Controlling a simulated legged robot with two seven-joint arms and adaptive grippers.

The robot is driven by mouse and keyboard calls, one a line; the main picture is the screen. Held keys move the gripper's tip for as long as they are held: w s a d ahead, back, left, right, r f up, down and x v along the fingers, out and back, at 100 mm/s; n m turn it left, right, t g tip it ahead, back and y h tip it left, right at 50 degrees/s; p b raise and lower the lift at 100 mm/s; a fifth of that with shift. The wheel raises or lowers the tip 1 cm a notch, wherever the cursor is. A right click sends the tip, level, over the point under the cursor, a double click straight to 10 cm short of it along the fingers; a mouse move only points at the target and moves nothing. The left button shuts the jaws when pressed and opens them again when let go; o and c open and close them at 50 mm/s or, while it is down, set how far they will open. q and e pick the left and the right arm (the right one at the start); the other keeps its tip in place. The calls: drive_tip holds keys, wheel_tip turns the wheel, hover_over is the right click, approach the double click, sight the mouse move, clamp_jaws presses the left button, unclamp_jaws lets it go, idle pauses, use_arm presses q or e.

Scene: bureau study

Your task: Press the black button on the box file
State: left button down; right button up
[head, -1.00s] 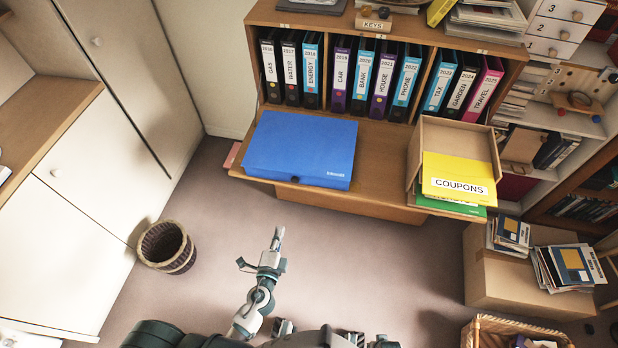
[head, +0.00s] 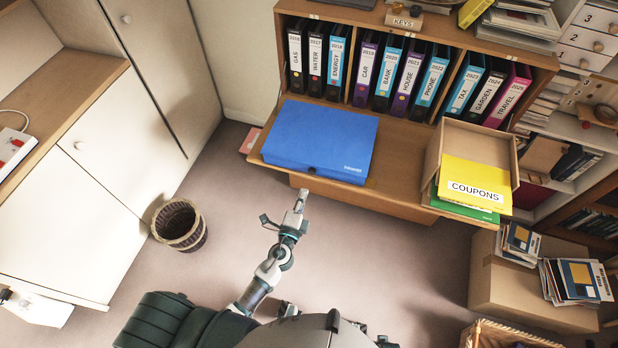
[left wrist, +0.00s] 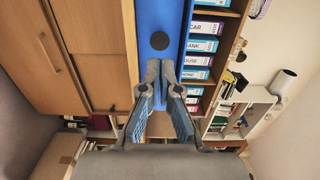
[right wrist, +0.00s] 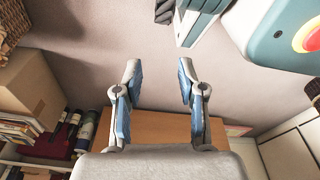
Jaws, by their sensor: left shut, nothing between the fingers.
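The blue box file (head: 322,138) lies flat on the wooden desk flap in the head view. Its black button (head: 312,169) is on the front face, toward me. In the left wrist view the round black button (left wrist: 159,40) shows on the blue face (left wrist: 158,12), just beyond the fingertips. My left gripper (head: 303,193) is in front of the flap, a little below the button in the picture. In the left wrist view its fingers (left wrist: 160,68) are shut and empty, apart from the button. My right gripper (right wrist: 158,68) is open and empty, above the floor.
A wooden tray (head: 443,150) with a yellow coupons folder (head: 470,172) is on the flap's right. Upright binders (head: 410,80) stand behind. A wicker bin (head: 180,225) is on the floor left, a cardboard box (head: 500,285) right. Floor before the flap is clear.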

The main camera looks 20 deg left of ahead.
sight(311, 172)
use_arm(q)
drive_tip(key=w, duration=0.6)
drive_tip(key=shift+a+p, duration=0.15)
drive_tip(key=shift+p, duration=0.15)
drive_tip(key=shift+w+d, duration=0.4)
use_arm(e)
drive_tip(key=shift+s+d+f, duration=0.2)
drive_tip(key=shift+s+f, duration=0.2)
drive_tip(key=shift+s, duration=0.05)
drive_tip(key=shift+s+d+f, duration=0.15)
drive_tip(key=shift+s+f, duration=0.25)
drive_tip(key=shift+s, duration=0.05)
use_arm(q)
drive_tip(key=shift+a, duration=0.15)
use_arm(e)
drive_tip(key=shift+a, duration=0.1)
